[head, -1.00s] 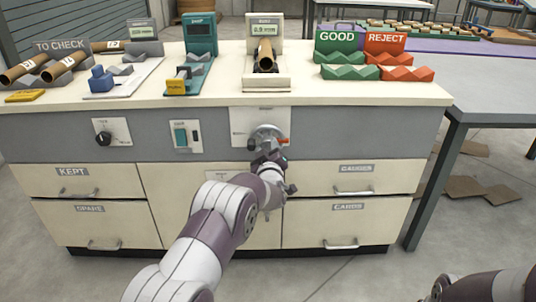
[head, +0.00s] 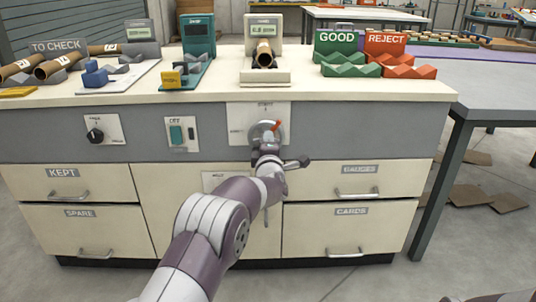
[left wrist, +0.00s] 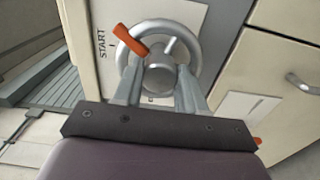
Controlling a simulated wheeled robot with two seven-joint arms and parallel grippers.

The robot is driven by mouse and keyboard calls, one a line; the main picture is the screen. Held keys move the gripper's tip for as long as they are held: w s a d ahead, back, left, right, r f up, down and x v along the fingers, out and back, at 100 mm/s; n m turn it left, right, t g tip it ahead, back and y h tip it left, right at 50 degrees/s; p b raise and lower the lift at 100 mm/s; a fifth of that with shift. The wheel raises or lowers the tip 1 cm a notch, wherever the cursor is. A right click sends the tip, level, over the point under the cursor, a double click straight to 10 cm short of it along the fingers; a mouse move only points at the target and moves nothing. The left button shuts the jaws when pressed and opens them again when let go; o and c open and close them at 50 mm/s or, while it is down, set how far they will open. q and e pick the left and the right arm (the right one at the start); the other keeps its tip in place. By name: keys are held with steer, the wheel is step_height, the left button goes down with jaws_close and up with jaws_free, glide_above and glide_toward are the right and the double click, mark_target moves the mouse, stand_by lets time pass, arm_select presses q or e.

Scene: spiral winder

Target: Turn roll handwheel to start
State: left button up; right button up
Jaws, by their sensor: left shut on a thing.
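The roll handwheel (head: 265,133) is a grey metal ring on a pale plate on the bench's front. Its orange pointer (head: 277,126) points up and to the right, a little clockwise of the START label (head: 265,106) at the plate's top. In the left wrist view, the grey wheel (left wrist: 193,45) and orange pointer (left wrist: 131,40) show beside the START label (left wrist: 103,42); the pointer's end is near the START tick but not in line with it. My left gripper (left wrist: 160,80) is shut on the handwheel, its fingers on either side of the hub. My right gripper is out of view.
A dial (head: 96,135) and a switch panel (head: 182,134) are on the same front, left of the wheel. Drawers with handles (head: 357,196) lie below. Trays, tubes and GOOD (head: 339,42) and REJECT (head: 387,41) signs stand on the bench top. A grey table adjoins at right.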

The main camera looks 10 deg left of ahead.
arm_select(q)
steer(key=shift+n+b, duration=3.45)
steer(key=shift+n, duration=0.25)
steer(key=o, duration=1.1)
steer(key=shift+c, duration=0.2)
steer(key=shift+r, duration=0.1)
steer(key=shift+s, duration=0.1)
